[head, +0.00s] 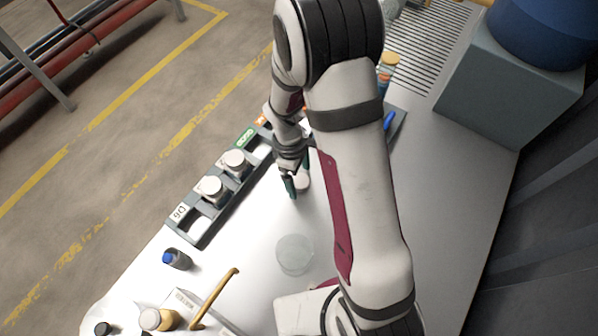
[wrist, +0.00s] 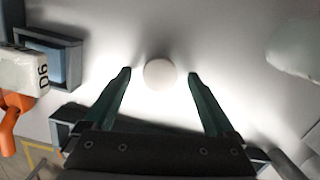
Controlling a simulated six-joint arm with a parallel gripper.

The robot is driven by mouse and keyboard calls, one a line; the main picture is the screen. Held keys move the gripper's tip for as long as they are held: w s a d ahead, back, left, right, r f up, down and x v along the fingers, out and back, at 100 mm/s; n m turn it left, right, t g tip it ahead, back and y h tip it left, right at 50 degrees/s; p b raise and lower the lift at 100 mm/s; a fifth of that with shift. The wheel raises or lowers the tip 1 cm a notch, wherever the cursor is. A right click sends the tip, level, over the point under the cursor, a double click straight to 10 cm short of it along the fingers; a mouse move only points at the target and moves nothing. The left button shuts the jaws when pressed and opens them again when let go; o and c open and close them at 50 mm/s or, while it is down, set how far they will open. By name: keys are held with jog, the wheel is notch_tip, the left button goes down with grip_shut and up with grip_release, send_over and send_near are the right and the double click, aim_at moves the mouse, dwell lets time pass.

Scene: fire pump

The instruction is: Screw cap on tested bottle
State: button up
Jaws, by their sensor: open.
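My gripper (head: 292,187) points down at the white table, with its two dark green fingers apart. In the wrist view my gripper (wrist: 160,75) is open. A round white top (wrist: 160,74) lies between the fingertips, with a gap on each side, so nothing is gripped. The same white round thing (head: 303,181) shows in the head view, partly behind the gripper. Seen from above, I cannot tell whether it is a loose cap or a capped bottle. Two white-topped round containers (head: 212,188) (head: 235,162) sit in a grey rack. Which bottle is the tested one cannot be told.
The grey rack (head: 191,228) runs along the table's left edge. A clear round dish (head: 295,254) lies nearer. A blue-capped bottle (head: 177,259), an amber bottle (head: 160,319) and a wooden-handled tool (head: 214,299) are near left. A blue barrel (head: 545,30) stands back right on a grey block.

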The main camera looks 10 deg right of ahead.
aim_at(299, 180)
jog(key=shift+f, duration=0.35)
jog(key=shift+c, duration=0.2)
jog(key=c, duration=1.3)
jog(key=shift+r, duration=2.55)
jog(key=w+d+r, duration=0.2)
jog(key=w, duration=0.1)
jog(key=w+d+r, duration=0.3)
jog(key=w, duration=0.1)
jog(key=w+d+r, duration=0.3)
jog(key=w, duration=0.1)
jog(key=shift+d, duration=0.15)
jog(key=shift+w+d, duration=0.15)
jog(key=shift+f, duration=1.75)
